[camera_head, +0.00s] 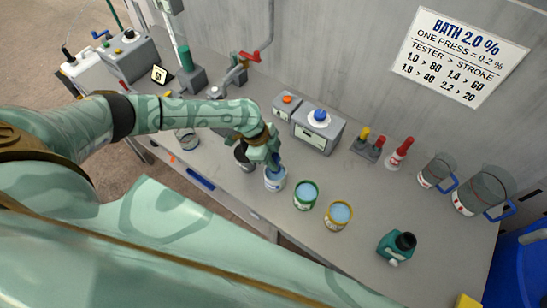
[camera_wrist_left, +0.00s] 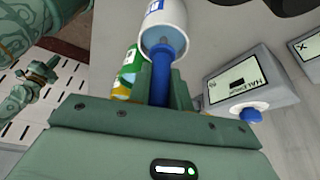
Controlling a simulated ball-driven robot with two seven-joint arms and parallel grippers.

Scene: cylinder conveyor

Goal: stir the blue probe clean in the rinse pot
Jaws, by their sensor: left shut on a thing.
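My left gripper (camera_head: 273,163) is shut on the blue probe (camera_wrist_left: 161,78) and points down over a white pot with a blue label (camera_head: 275,180). In the left wrist view the probe's end is at the mouth of this white pot (camera_wrist_left: 163,20) and seems to reach inside. How deep it goes is hidden. A green pot (camera_head: 306,195) and a yellow pot (camera_head: 338,215), both with pale blue liquid, stand to the right. I cannot read which label marks the rinse pot. My right gripper cannot be made out clearly; mint parts of mine show at the wrist view's left edge.
A dark grey cup (camera_head: 243,158) stands close left of the gripper. Behind are a box with a blue knob (camera_head: 318,130), red and yellow-topped holders (camera_head: 369,143) and clear jugs (camera_head: 484,191). The bench between is clear.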

